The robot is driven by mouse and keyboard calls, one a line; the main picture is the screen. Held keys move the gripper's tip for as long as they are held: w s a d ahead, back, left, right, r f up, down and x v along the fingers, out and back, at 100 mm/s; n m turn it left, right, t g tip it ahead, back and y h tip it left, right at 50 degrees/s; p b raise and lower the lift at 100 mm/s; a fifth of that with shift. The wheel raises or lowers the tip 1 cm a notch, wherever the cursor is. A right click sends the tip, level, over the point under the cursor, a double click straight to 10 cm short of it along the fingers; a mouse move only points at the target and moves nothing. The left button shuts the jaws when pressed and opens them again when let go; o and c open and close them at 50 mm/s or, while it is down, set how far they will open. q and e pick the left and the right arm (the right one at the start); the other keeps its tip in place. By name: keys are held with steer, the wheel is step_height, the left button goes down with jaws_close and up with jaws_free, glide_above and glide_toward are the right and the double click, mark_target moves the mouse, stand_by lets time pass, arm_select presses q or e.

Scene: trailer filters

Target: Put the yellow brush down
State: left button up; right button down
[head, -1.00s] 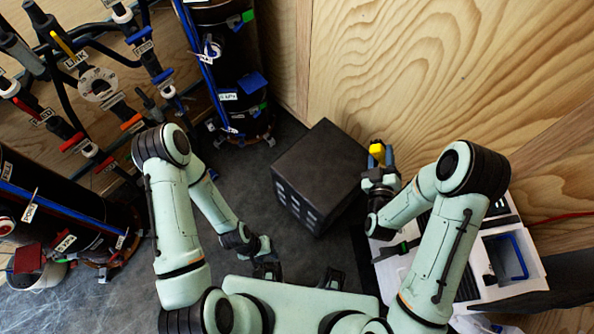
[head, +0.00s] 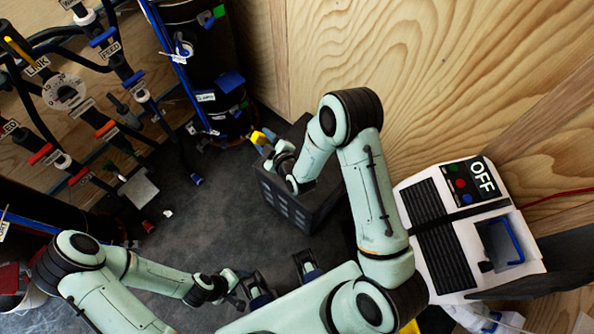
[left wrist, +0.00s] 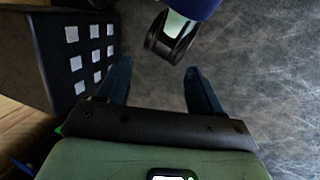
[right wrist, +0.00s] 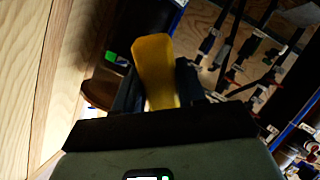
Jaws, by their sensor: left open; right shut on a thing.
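The yellow brush (head: 258,137) is held up in my right gripper (head: 268,139), beside the upper left part of the black box in the head view. In the right wrist view the yellow brush (right wrist: 154,68) stands out from between the two fingers. Its lower part is hidden by the gripper. My left gripper (head: 240,277) is low and near my base, open and empty. In the left wrist view its fingers (left wrist: 160,88) are spread apart over the grey floor.
The black box (head: 290,207) stands on the dark floor (head: 215,225), partly covered by my right arm. A white unit marked OFF (head: 450,250) is at the right. Pipes and valves (head: 90,110) are at the left, with a dark cylinder (head: 205,70) at the back. The floor left of the box is mostly clear.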

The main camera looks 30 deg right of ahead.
step_height(320, 180, down, 6)
steer(key=w+a+g+b, duration=0.2)
steer(key=a+g+b, duration=0.1)
steer(key=g, duration=0.1)
steer(key=d+f+m+g+h+b, duration=0.2)
steer(key=d+f+g+h+b, duration=0.1)
steer(key=d+g+b, duration=0.25)
arm_select(q)
steer(key=w+a+f+t+b, duration=0.2)
steer(key=w+f+b, duration=0.2)
steer(key=f, duration=0.9)
steer(key=shift+w+a+f+n+y, duration=0.2)
steer(key=shift+w+n+y, duration=0.15)
steer(key=shift+w, duration=0.2)
arm_select(e)
steer(key=s+d+r+m+g, duration=0.2)
steer(key=d+g, duration=0.3)
steer(key=d, duration=0.4)
steer(key=shift+s+d+r+m+g+y, duration=0.15)
steer(key=shift+s+r+m+g+y, duration=0.2)
steer(key=shift+s+r, duration=0.4)
steer(key=shift+s+f, duration=0.1)
steer(key=shift+f, duration=0.1)
